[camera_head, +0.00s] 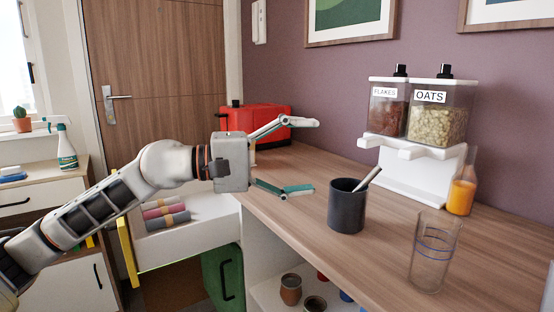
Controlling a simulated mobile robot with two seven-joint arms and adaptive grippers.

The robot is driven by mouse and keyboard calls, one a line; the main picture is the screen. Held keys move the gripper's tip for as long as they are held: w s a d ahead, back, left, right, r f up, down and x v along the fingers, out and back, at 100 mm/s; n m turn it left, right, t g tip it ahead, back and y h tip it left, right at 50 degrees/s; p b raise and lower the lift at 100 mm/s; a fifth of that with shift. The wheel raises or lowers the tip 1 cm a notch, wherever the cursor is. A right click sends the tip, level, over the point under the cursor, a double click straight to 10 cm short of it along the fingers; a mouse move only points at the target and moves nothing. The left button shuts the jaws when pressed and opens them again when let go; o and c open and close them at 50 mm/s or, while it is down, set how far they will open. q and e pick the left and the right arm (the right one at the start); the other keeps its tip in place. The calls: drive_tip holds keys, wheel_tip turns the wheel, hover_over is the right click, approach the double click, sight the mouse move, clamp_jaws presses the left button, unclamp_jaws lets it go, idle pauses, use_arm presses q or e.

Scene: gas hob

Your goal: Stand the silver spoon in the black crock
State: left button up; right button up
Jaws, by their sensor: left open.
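The black crock (346,210) stands upright on the wooden worktop, right of my left gripper. A silver-grey utensil handle, which looks like the spoon (368,178), leans out of the crock toward the upper right. Its lower end is hidden inside the crock. My left gripper (316,156) is open and empty, with its fingers spread and pointing right. It is up and left of the crock and apart from the spoon in the picture. My right gripper is not in view.
On the worktop (290,215), a clear glass (435,250) stands front right and a juice bottle (463,185) behind it. A white stand (415,170) holds two cereal dispensers. A red toaster (262,122) is at the back. An open drawer (190,240) is below left.

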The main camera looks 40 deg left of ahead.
use_arm(q)
drive_tip(key=shift+v, duration=2.95)
